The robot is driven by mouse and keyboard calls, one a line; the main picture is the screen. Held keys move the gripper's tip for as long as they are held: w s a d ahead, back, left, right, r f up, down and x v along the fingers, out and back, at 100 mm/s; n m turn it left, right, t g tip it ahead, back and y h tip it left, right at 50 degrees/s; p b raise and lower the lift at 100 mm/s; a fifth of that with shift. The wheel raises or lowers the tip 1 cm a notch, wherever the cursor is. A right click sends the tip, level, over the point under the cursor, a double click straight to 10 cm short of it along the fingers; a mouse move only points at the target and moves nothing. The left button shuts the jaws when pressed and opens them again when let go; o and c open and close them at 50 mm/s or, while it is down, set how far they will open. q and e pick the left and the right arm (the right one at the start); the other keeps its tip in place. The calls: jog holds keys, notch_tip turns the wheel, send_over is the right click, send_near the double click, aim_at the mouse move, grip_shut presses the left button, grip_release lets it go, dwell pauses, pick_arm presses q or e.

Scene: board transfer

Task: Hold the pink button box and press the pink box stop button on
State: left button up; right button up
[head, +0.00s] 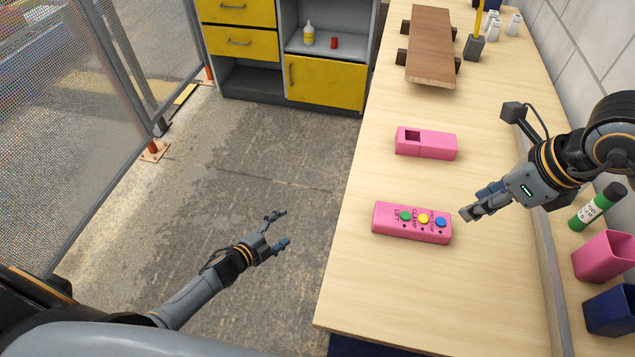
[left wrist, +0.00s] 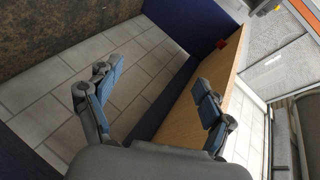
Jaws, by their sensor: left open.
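A second pink box (head: 426,144) with a dark square opening lies farther back. My left gripper (head: 281,229) is open and empty, out over the floor left of the table. In the left wrist view its fingers (left wrist: 153,86) are spread apart with nothing between them. My right gripper (head: 472,205) is just right of the button box, apart from it. I cannot tell whether its fingers are open.
A brown board (head: 431,45) rests on dark supports at the table's back. A yellow-drawered cabinet (head: 326,94) stands behind. The table's front is clear.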

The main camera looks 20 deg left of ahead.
aim_at(378, 212)
pick_arm(q)
jog(key=w+d+r+m+g+h, duration=0.15)
jog(key=d+r+m+h, duration=0.3)
jog(key=r+m, duration=0.6)
jog(key=w+d+r+m+g+h, duration=0.15)
jog(key=d+r+m+h, duration=0.3)
jog(key=r+m, duration=0.6)
jog(key=s+d+r+m+g, duration=0.4)
jog(key=s+r+m+g, duration=0.45)
jog(key=r+m, duration=0.4)
jog(key=shift+m, duration=0.65)
jog(key=x, duration=0.4)
jog(key=f+x, duration=0.1)
jog(key=x, duration=0.4)
jog(key=f+x, duration=0.1)
jog(key=x, duration=0.3)
jog(key=shift+f, duration=0.15)
jog(key=shift+c, duration=0.2)
jog(key=c, duration=1.3)
pick_arm(e)
jog(key=shift+c, duration=0.4)
pick_arm(q)
jog(key=shift+c, duration=0.2)
pick_arm(e)
grip_shut()
